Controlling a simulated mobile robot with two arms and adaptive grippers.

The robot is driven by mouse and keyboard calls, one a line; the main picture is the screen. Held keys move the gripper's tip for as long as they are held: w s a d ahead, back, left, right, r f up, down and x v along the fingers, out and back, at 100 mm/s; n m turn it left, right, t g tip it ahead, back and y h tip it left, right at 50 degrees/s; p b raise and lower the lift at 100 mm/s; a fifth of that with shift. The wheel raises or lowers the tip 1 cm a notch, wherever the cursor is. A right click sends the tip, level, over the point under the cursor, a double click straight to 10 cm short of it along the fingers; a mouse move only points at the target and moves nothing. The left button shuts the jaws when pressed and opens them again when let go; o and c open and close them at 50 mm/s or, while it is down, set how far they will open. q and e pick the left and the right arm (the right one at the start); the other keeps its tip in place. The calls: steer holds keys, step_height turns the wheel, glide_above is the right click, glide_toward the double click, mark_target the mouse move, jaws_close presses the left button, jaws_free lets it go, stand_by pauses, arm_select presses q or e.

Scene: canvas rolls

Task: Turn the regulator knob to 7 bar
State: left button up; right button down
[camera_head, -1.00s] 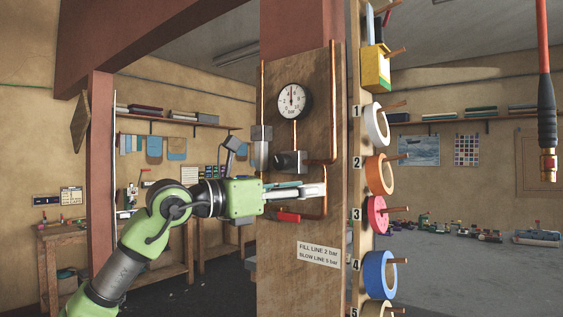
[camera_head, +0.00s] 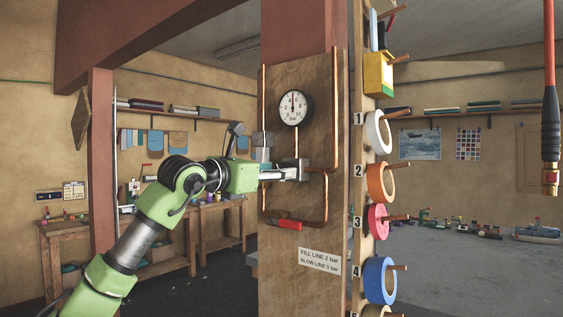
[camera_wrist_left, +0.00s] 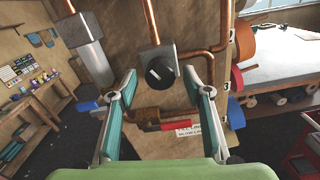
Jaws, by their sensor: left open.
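The regulator is a grey block on copper pipe on the wooden panel. Its black round knob (camera_wrist_left: 160,72), with a pale mark on its face, shows in the left wrist view. My left gripper (camera_wrist_left: 159,84) is open, with a teal-padded finger on each side of the knob and nothing between them. In the head view my left gripper (camera_head: 298,173) is in front of the regulator and hides the knob. I cannot tell whether a finger touches it. The round pressure gauge (camera_head: 295,107) is above, its needle roughly upright; the figures are too small to read surely.
A red-handled valve (camera_head: 287,225) sits on the pipe below, and a grey cylinder (camera_wrist_left: 92,48) stands left of the regulator. A sign (camera_head: 319,261) is lower on the panel. Tape rolls (camera_head: 378,132) hang on pegs at the right edge.

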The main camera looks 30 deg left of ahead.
arm_select(q)
steer(key=shift+w+d+p, duration=0.1)
steer(key=shift+w+p, duration=0.25)
steer(key=shift+w, duration=0.9)
steer(key=c, duration=1.1)
steer(key=shift+m, duration=0.4)
steer(key=m+p, duration=0.1)
steer(key=m, duration=0.3)
steer(key=shift+r+m, duration=0.1)
steer(key=shift+m, duration=0.3)
steer(key=m+p, duration=0.1)
steer(key=m, duration=0.5)
